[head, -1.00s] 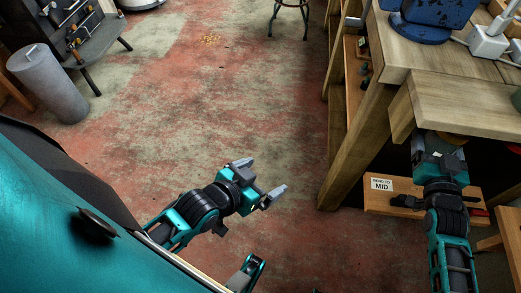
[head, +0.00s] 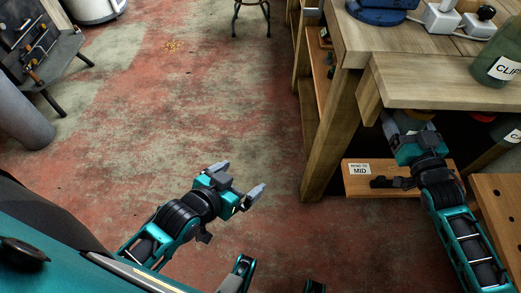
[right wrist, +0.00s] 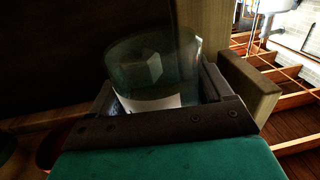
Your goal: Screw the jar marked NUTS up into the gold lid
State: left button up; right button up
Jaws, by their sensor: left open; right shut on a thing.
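A clear glass jar (right wrist: 150,65) stands between the fingers of my right gripper in the right wrist view. A hexagonal nut shape shows inside it, and a white label (right wrist: 152,103) shows low on its side, with no readable writing. My right gripper (head: 412,126) is shut on this jar under the front edge of the bench. In the head view the jar is mostly hidden by the gripper and the bench edge. I cannot make out the gold lid or whether the jar touches it. My left gripper (head: 242,179) is open and empty over the floor.
The wooden bench (head: 440,80) overhangs my right gripper. A green jar marked CLIP (head: 498,65) stands on top. Another labelled jar (head: 507,128) is under the bench at right.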

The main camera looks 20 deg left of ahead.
jog(key=shift+d+f+n+g+y+b, duration=0.15)
jog(key=shift+n+g+y+b, duration=0.4)
jog(key=shift+y, duration=0.35)
jog(key=shift+a+n+g+y+b, duration=0.25)
jog(key=shift+n+g+y+b, duration=0.15)
jog(key=shift+n+y, duration=0.2)
jog(key=shift+b, duration=0.3)
jog(key=shift+s+n+g+y, duration=0.1)
jog(key=shift+n+g+y, duration=0.35)
jog(key=shift+y, duration=0.15)
jog(key=shift+c, duration=1.2)
jog(key=o, duration=1.4)
jog(key=shift+r, duration=0.2)
